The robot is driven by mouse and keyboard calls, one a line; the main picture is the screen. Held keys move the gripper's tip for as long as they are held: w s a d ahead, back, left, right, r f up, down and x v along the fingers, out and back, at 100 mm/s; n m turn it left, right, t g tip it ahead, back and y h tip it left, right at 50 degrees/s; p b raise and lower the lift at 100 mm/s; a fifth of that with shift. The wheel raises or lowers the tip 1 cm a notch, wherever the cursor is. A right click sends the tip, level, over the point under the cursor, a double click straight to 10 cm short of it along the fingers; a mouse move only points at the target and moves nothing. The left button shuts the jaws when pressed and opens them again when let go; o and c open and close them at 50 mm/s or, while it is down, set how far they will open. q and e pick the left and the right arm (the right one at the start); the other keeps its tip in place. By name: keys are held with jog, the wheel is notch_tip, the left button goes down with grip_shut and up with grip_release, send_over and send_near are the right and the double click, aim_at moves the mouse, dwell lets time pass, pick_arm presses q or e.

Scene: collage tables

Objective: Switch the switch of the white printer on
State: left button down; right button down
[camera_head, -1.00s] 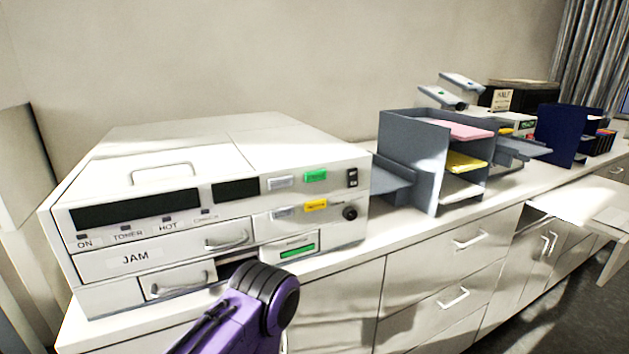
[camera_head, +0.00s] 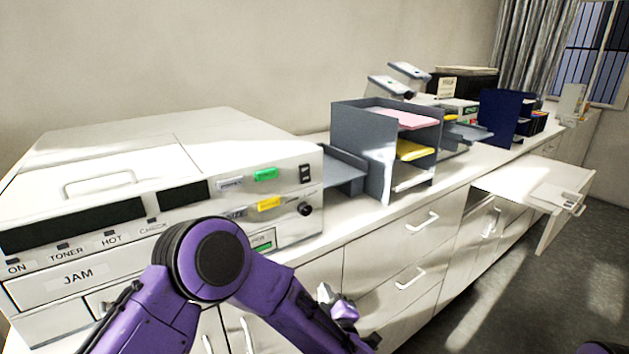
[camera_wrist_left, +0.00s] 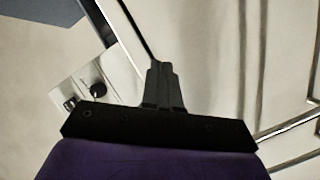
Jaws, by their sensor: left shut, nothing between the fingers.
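The white printer (camera_head: 240,150) stands on the counter at the left of the head view. Its small black rocker switch (camera_head: 305,173) is at the right end of the front panel, above a round black knob (camera_head: 305,209). I cannot tell the rocker's position. The left wrist view shows the switch (camera_wrist_left: 70,103) and knob (camera_wrist_left: 97,90) at left, beside the gripper base. My left gripper (camera_head: 326,291) is in front of the cabinet, below and right of the switch, apart from it. Its fingers (camera_wrist_left: 161,66) are shut and empty. My right gripper is not visible.
A grey paper organizer (camera_head: 350,130) stands right of the printer, with a side tray (camera_head: 343,172) between them. White cabinets with handles (camera_head: 422,222) lie below the counter. An open drawer (camera_head: 530,185) juts out farther right.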

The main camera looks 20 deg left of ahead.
aim_at(306, 181)
pick_arm(q)
jog(key=d+r+n+g+y, duration=0.25)
jog(key=r+n, duration=0.35)
jog(key=r, duration=0.7)
jog(key=d+r+n+g+y, duration=0.25)
jog(key=r+n, duration=0.45)
jog(key=r, duration=0.6)
jog(key=p+x, duration=0.3)
jog(key=x, duration=0.4)
jog(key=p+x, duration=0.4)
jog(key=x, duration=0.2)
jog(key=shift+w+a, duration=0.1)
jog(key=shift+w, duration=0.4)
jog(key=shift+w+a+f, duration=0.1)
jog(key=shift+w+a, duration=0.1)
